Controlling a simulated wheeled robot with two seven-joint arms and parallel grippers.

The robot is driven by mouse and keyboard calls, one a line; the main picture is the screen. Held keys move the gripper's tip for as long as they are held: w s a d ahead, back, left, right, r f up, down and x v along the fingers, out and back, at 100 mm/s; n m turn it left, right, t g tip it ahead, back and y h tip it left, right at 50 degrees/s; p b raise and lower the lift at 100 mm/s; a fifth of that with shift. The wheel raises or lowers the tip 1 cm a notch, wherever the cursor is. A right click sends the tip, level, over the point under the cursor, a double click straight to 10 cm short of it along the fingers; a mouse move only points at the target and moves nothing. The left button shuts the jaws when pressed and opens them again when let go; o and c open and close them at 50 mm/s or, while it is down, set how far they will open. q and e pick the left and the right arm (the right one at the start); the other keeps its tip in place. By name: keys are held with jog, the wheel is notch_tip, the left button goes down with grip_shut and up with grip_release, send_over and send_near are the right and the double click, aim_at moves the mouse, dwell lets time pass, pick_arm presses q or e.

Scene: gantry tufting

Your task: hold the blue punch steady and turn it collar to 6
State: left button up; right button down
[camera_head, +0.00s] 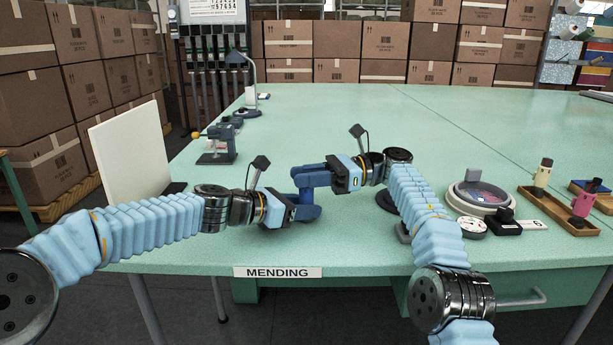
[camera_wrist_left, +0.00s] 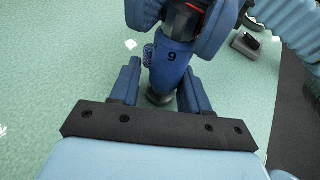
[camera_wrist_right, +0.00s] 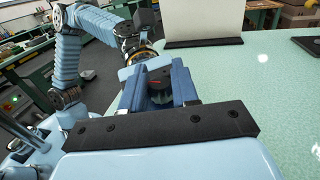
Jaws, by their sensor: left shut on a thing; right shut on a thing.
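The blue punch (camera_wrist_left: 170,68) stands at the near middle of the table, largely hidden by the grippers in the head view. In the right wrist view a dark top with a red line (camera_wrist_right: 158,82) shows between the fingers.
A white panel (camera_head: 130,152) stands at left, with a small grey clamp stand (camera_head: 217,145) behind. At right are a round glass-topped dish (camera_head: 481,195), a black block (camera_head: 503,222) and a tray (camera_head: 557,211) with cream and pink punches.

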pick_arm(q)
jog(key=shift+r, duration=0.1)
pick_arm(e)
jog(key=c, duration=1)
grip_release()
jog(key=shift+w+r+m+t+y, duration=0.15)
jog(key=shift+m+t+y, duration=0.15)
jog(key=shift+m+t, duration=0.25)
